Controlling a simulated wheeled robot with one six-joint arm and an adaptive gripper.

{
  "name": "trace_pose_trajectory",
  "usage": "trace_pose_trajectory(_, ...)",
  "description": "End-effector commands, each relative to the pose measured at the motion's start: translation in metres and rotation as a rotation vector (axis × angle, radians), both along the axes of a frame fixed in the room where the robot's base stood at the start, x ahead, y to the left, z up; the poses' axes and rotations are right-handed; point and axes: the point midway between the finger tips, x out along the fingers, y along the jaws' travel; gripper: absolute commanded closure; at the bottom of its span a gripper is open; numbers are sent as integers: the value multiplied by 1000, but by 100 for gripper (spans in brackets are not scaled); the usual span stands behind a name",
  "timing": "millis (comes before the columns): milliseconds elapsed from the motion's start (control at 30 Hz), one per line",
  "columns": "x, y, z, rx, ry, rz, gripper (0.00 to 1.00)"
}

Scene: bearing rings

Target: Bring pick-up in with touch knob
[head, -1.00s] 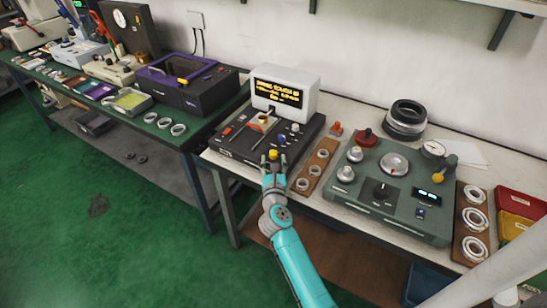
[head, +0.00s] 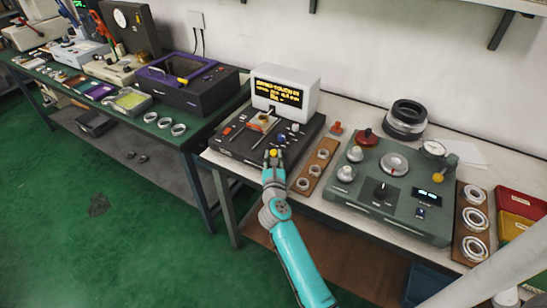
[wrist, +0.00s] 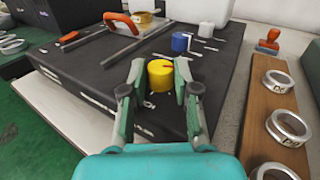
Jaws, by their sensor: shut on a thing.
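The touch knob (wrist: 160,76) is a yellow cylinder with a small red mark on top, at the front of a black tester (head: 250,154). My gripper (wrist: 159,88) is shut around the knob in the wrist view, one finger on each side. In the head view the yellow top (head: 273,153) shows between the fingertips. The tester carries a white display box (head: 286,90) with yellow text too small to read. An orange handle (wrist: 122,21) and rails, likely the pick-up slide, lie on the far left of the tester top.
A blue knob (wrist: 180,42) and a white cylinder (wrist: 213,12) stand behind the yellow knob. A wooden board (head: 316,164) with several rings lies right of the tester, and a red-handled stamp (head: 336,128) stands behind it. A green-grey instrument (head: 388,190) is farther right.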

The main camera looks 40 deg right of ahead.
Motion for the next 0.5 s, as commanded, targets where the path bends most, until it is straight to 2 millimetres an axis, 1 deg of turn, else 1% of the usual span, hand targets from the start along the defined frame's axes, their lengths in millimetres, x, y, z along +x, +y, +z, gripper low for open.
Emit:
trace_pose_trajectory(267,3,3,0,-2,1,-83,100)
trace_pose_trajectory(500,7,6,1,-1,0,-263,100)
